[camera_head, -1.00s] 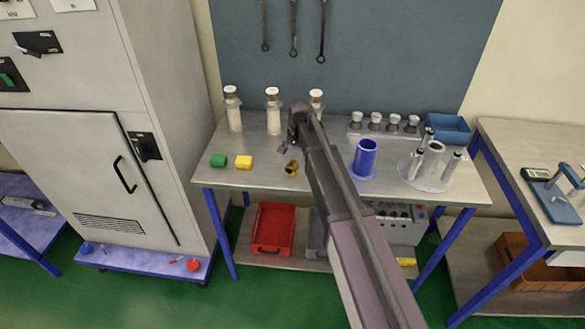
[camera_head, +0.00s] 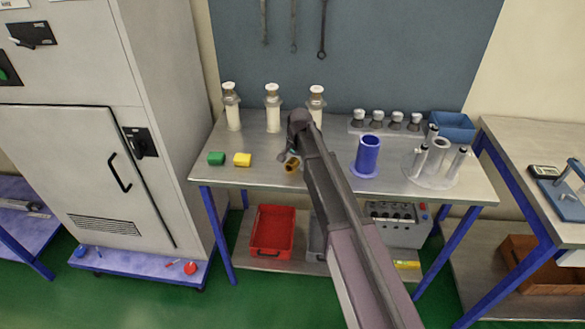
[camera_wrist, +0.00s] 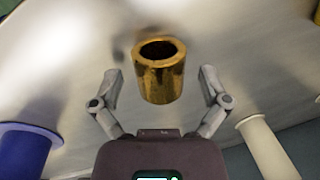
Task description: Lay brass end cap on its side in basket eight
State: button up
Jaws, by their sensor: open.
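The brass end cap (camera_head: 291,164) is on the bench top near its front edge. In the wrist view the brass end cap (camera_wrist: 160,74) is a short gold cylinder with a dark hollow opening. My gripper (camera_wrist: 160,88) is open, with one finger on each side of the cap and clear space between. In the head view my gripper (camera_head: 291,150) is just above and behind the cap, mostly hidden by my arm. Below the bench are a red basket (camera_head: 273,232) and a grey one (camera_head: 318,238), partly hidden by my arm. I cannot read a number on either.
A blue flanged tube (camera_head: 367,155) stands right of my arm. Several white-topped cylinders (camera_head: 273,110) stand behind. A blue bin (camera_head: 452,127) sits at the back right.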

jog(key=shift+c, duration=0.2)
dwell(0.4)
grip_shut()
